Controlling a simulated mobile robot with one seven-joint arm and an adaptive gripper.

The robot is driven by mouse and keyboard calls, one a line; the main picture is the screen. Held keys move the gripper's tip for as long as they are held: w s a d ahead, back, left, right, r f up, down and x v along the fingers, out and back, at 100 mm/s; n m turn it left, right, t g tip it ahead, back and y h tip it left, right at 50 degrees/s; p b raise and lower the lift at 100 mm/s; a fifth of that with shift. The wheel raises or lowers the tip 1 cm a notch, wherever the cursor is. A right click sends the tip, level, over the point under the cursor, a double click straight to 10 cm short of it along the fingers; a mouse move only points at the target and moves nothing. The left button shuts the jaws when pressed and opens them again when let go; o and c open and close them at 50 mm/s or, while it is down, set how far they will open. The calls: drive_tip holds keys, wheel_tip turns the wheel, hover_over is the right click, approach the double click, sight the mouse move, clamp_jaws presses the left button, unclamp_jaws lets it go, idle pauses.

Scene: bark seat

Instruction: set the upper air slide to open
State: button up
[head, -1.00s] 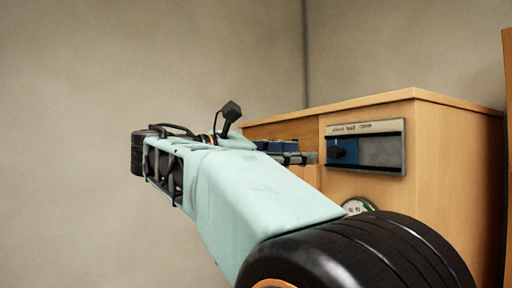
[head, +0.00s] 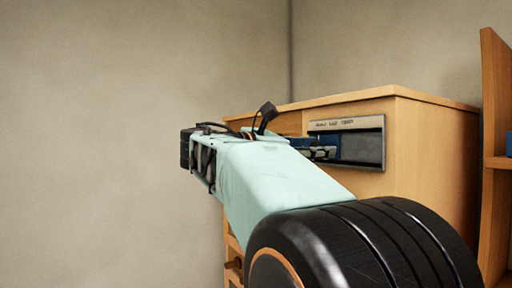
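The air slide panel (head: 375,150) is on the front of a wooden cabinet. It has a pale label strip (head: 346,124) on top, too small to read surely, and a grey recess below. A dark blue slide knob (head: 333,142) shows at the left end of the recess, partly hidden by my gripper. My gripper (head: 324,154) reaches out from behind my pale green arm and overlaps the recess's left end, at the knob. Whether it touches the knob, and whether its fingers are open, I cannot tell.
The wooden cabinet (head: 435,135) has a clear flat top. A wooden shelf unit (head: 494,160) stands at the right edge with a blue thing (head: 508,143) on it. My arm hides the cabinet front below the panel. Bare wall is at the left.

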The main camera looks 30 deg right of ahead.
clamp_jaws()
idle(0.4)
